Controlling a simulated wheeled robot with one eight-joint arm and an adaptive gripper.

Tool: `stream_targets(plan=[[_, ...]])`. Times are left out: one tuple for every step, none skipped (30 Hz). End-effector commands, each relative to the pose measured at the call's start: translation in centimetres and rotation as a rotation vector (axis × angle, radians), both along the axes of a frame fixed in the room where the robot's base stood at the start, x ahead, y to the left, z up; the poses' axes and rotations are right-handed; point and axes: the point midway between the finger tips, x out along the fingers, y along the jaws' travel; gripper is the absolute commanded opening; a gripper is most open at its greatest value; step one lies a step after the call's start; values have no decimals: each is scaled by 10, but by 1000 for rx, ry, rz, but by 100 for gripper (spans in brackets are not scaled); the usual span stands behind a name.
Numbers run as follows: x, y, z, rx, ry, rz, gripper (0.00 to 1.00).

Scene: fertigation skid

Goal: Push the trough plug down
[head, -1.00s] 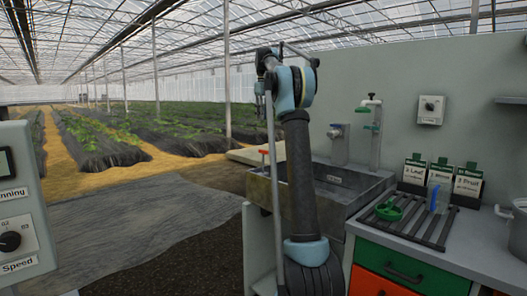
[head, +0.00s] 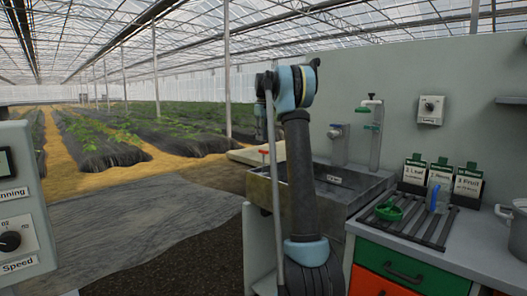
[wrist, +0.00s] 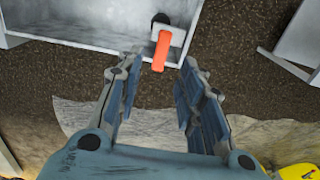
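A red-orange handle (wrist: 161,50) stands at the trough's edge and also shows in the head view (head: 264,152). A dark round spot (wrist: 161,19) lies inside the trough beside it; I cannot tell whether it is the plug or the drain hole. My gripper (wrist: 158,68) is open and empty, with the handle between and beyond its fingertips in the picture. In the head view it is partly hidden by my arm.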

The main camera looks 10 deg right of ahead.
Motion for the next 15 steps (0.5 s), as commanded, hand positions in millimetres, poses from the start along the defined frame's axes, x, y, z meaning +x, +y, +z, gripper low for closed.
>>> stream_targets(plan=[[0, 0, -9, 0, 0, 0, 35], [0, 0, -14, 0, 0, 0, 35], [0, 0, -21, 0, 0, 0, 35], [0, 0, -26, 0, 0, 0, 35], [0, 0, -31, 0, 0, 0, 35], [0, 0, -37, 0, 0, 0, 35], [0, 0, -41, 0, 0, 0, 35], [0, 0, -45, 0, 0, 0, 35], [0, 0, -50, 0, 0, 0, 35], [0, 0, -53, 0, 0, 0, 35], [0, 0, -56, 0, 0, 0, 35], [0, 0, -60, 0, 0, 0, 35], [0, 0, -62, 0, 0, 0, 35], [0, 0, -64, 0, 0, 0, 35], [0, 0, -66, 0, 0, 0, 35]])
